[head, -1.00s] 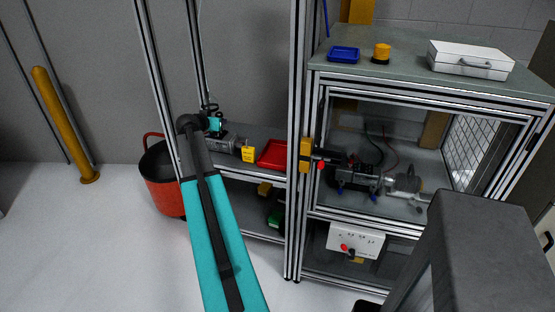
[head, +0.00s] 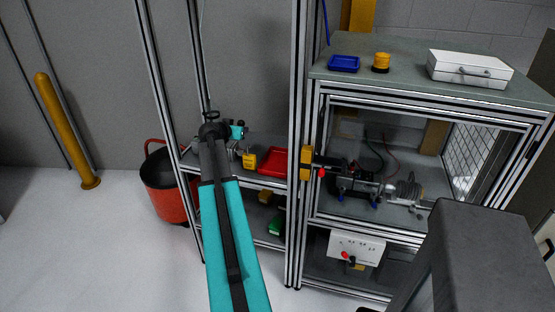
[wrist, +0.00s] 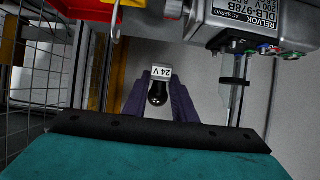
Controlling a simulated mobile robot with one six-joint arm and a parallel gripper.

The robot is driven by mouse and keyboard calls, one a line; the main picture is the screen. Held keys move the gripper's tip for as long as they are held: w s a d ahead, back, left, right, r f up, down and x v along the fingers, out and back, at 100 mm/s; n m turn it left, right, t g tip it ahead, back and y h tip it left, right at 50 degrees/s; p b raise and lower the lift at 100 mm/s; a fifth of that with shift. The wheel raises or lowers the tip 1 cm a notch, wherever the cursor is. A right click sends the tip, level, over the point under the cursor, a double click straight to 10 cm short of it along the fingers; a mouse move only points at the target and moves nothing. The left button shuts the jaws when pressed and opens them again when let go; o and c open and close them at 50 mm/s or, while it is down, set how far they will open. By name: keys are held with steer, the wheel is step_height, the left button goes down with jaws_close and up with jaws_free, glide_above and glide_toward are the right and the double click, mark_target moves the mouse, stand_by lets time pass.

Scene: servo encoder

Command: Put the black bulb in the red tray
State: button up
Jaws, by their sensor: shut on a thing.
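In the wrist view the black bulb (wrist: 158,94), with a pale cap lettered "24 V", sits between the purple fingers of my gripper (wrist: 161,86). My gripper is shut on it. The red tray (head: 273,160) lies on the upper shelf of the left rack in the head view, to the right of my arm's end. A red edge at the top left of the wrist view looks like part of it. The bulb and the fingers are hidden behind my arm in the head view.
A servo motor (wrist: 262,22) shows close by in the wrist view. A rack post (head: 296,120) rises right of the tray. A red bucket (head: 165,190) stands on the floor at left.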

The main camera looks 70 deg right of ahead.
steer(key=s+p, duration=0.5)
steer(key=s, duration=1)
steer(key=p, duration=0.1)
glide_above(277, 166)
step_height(277, 166, down, 6)
steer(key=shift+w+r, duration=0.15)
steer(key=shift+r, duration=0.05)
steer(key=shift+f, duration=0.55)
step_height(277, 166, down, 4)
steer(key=shift+f+p, duration=0.1)
steer(key=shift+p, duration=0.3)
steer(key=shift+f+p, duration=0.1)
steer(key=shift+p, duration=0.2)
steer(key=shift+s+f, duration=0.2)
steer(key=shift+f, duration=0.15)
